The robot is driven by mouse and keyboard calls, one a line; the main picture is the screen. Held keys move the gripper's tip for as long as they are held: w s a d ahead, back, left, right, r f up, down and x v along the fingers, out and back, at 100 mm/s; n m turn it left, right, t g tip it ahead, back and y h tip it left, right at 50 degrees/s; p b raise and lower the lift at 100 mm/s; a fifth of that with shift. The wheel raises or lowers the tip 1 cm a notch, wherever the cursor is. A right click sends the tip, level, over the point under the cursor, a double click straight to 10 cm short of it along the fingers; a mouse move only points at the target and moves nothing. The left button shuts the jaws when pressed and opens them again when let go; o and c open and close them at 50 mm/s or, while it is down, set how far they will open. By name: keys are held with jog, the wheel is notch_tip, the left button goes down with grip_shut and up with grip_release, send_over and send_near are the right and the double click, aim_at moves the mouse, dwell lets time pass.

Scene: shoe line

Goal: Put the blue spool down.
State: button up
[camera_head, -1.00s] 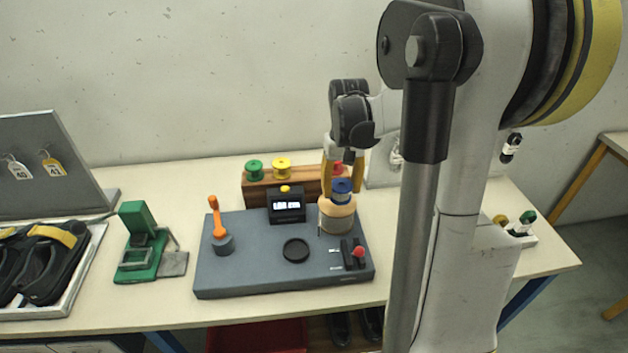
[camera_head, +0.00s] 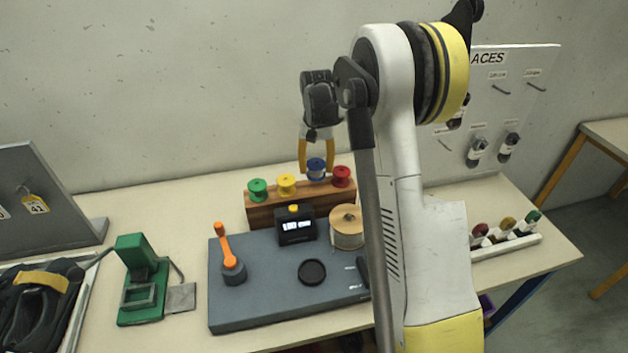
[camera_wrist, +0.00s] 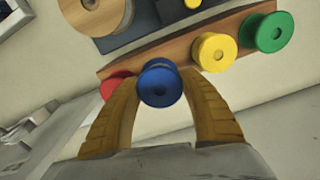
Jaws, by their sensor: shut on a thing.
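The blue spool (camera_head: 316,168) is between the fingertips of my gripper (camera_head: 316,160), at the wooden rack (camera_head: 290,208). It sits in line between the yellow spool (camera_head: 287,184) and the red spool (camera_head: 341,176). In the wrist view the blue spool (camera_wrist: 160,84) is between my two tan fingers, which are shut on it. Whether its underside touches the rack is hidden. The green spool (camera_head: 258,190) stands at the rack's left end.
A grey base (camera_head: 270,290) with an orange crank (camera_head: 226,245), a black display box (camera_head: 296,226) and a large tan spool (camera_head: 347,228) is in front of the rack. A green device (camera_head: 140,280) stands at left. A lace board (camera_head: 500,110) is behind at right.

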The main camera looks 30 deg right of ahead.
aim_at(314, 178)
jog(key=shift+w+a+f, duration=0.2)
jog(key=shift+a+f, duration=0.05)
jog(key=shift+f, duration=0.15)
jog(key=shift+f+b, duration=0.5)
jog(key=shift+f, duration=1.25)
jog(key=shift+f, duration=0.15)
jog(key=o, duration=0.9)
jog(key=shift+o, duration=0.2)
